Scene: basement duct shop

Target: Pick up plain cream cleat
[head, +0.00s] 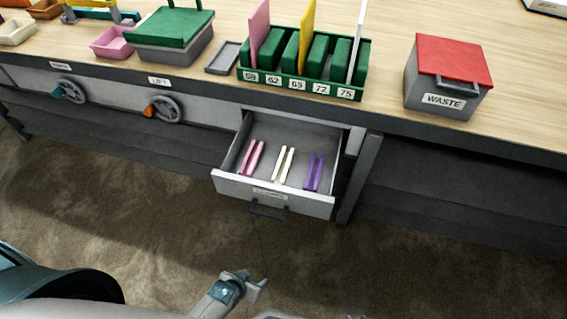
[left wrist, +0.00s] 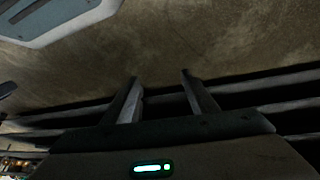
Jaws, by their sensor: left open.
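The cream cleats (head: 284,164) lie in the middle of an open drawer (head: 222,176), as a close pair of strips. Pink cleats (head: 252,157) lie to their left and purple cleats (head: 314,172) to their right. I cannot tell from here which cream strip is plain. My left gripper (head: 259,281) is low in the head view, in front of the drawer and apart from it. In the left wrist view its two fingers (left wrist: 159,82) stand apart with nothing between them. My right gripper is not clearly in view.
A green rack (head: 300,87) with numbered slots and upright cards stands on the bench above the drawer. A grey waste box (head: 440,98) with a red lid stands to the right. The floor before the bench is clear.

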